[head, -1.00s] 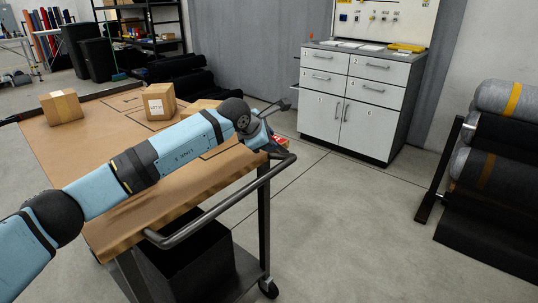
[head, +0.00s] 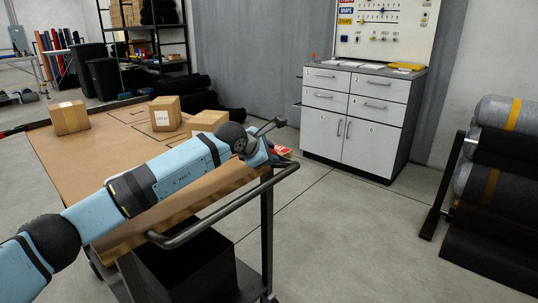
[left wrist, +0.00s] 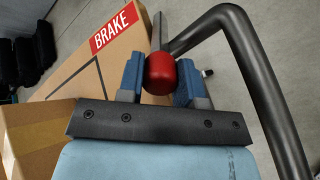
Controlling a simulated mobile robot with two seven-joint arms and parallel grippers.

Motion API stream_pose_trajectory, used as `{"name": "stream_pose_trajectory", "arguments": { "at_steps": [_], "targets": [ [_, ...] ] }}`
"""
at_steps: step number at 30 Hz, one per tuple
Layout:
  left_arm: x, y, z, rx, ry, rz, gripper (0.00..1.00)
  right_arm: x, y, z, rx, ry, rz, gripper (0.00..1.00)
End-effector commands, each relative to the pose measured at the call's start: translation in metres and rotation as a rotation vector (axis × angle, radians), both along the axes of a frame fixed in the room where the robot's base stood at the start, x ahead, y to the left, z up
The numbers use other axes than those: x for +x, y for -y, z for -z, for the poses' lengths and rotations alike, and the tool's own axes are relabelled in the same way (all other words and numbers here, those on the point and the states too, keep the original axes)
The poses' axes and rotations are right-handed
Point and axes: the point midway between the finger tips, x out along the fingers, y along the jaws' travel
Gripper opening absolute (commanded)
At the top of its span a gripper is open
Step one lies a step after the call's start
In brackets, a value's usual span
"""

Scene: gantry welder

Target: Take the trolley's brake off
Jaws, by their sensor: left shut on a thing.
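The trolley (head: 75,160) has a brown top and a dark tubular push handle (head: 200,224) at its near end. The left wrist view shows a red ball knob (left wrist: 160,78) on a dark lever (left wrist: 157,30), beside a red label reading BRAKE (left wrist: 115,27). My left gripper (left wrist: 160,65) is shut on the red knob, with a blue finger on each side. In the head view my left gripper (head: 268,153) is at the trolley's near right corner, by the handle's right end; the knob is hidden there. My right gripper is out of view.
Cardboard boxes (head: 165,113) stand on the trolley top, and a black bin (head: 190,268) sits below. The handle tube (left wrist: 262,80) curves close to the gripper's right side. A white cabinet (head: 373,148) and fabric rolls (head: 500,115) stand beyond open floor.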

Motion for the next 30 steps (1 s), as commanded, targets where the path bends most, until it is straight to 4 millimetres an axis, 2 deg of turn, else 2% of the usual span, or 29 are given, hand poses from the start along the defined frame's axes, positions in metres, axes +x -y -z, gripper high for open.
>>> {"name": "stream_pose_trajectory", "arguments": {
  "at_steps": [1,3,4,16,20,30],
  "targets": [
    [0.0,0.0,0.001,0.0,-0.002,0.0,0.4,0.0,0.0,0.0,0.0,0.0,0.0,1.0],
    [0.0,0.0,0.001,0.0,-0.002,0.0,0.56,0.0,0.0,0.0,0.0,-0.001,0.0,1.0],
    [0.0,0.0,0.001,0.0,-0.002,0.0,0.59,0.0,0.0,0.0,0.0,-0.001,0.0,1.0],
    [-0.006,-0.006,-0.006,0.0,-0.002,-0.001,0.59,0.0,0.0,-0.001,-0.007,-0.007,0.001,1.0],
    [-0.022,-0.017,-0.019,0.001,0.0,0.0,0.59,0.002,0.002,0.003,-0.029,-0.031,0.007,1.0],
    [-0.073,-0.053,-0.061,0.002,-0.001,0.0,0.59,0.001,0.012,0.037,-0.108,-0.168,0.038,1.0]
  ]
}}
